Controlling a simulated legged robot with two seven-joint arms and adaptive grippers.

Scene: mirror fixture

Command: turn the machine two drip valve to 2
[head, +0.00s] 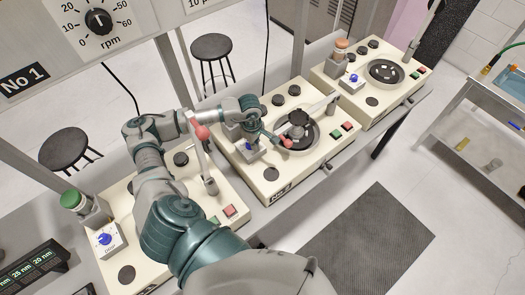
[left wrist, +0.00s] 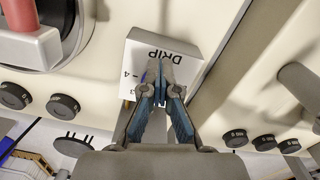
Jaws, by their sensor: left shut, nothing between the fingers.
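Machine two (head: 270,188), marked No 2, is the middle cream machine in the head view. Its drip valve is a pale box with a blue knob (head: 249,147) at the machine's left side. In the left wrist view the box (left wrist: 178,46) shows the word DRIP and a 4 at its left. My left gripper (left wrist: 160,66) is shut, its fingertips in front of the box face. They cover most of the knob and dial, so I cannot tell the setting or whether they touch. In the head view my left gripper (head: 262,136) is over machine two beside the valve. My right gripper is not in view.
Machine two's round plate (head: 308,138) and a red ball handle (head: 287,143) are close to the gripper. Machine one (head: 165,215) is at left, with its own blue knob (head: 104,239). A third machine (head: 385,95) stands at upper right. Stools stand behind the bench.

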